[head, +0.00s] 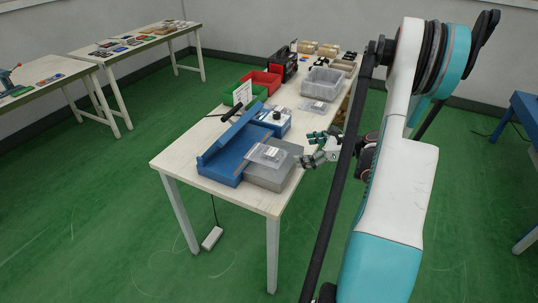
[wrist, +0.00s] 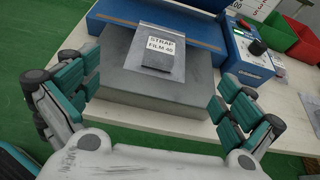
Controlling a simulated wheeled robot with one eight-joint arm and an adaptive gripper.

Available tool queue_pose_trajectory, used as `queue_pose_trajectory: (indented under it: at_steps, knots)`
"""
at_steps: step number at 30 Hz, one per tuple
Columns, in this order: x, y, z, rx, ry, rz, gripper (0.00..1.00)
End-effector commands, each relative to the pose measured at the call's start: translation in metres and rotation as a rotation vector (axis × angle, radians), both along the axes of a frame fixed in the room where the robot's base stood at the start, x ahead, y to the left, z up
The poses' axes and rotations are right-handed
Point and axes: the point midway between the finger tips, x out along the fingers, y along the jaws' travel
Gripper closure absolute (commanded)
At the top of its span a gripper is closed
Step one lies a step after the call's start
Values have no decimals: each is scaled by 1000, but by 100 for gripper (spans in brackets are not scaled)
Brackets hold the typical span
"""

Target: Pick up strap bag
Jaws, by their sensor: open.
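The strap bag is a flat, clear-grey bag with a white label reading "STRAP FILM 40" (wrist: 158,55). It lies on a grey block (wrist: 150,104) in front of a blue sealer-like tray. In the head view the bag (head: 268,155) sits on the grey block (head: 268,177) at the near end of the table. My gripper (wrist: 155,98) is open and empty, its fingers wide apart on either side of the block in the wrist view. In the head view my gripper (head: 314,149) is just right of the bag, apart from it.
The long blue tray (head: 222,157) stands left of the block. A blue device with a black knob (head: 276,119) stands behind. A red bin (head: 260,83), a green bin (head: 235,97) and a grey bin (head: 322,85) are farther back on the table (head: 172,156).

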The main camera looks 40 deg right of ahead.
Motion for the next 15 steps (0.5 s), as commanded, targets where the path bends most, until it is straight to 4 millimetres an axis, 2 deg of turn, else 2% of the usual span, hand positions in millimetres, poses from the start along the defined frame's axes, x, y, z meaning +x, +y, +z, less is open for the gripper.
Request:
queue_pose_trajectory:
  at_steps: [2,5,15]
  knots:
    - [-8,-6,-6,26,0,-17,0]
    - [-5,-4,-12,37,0,-21,0]
    - [47,18,-35,35,0,-19,0]
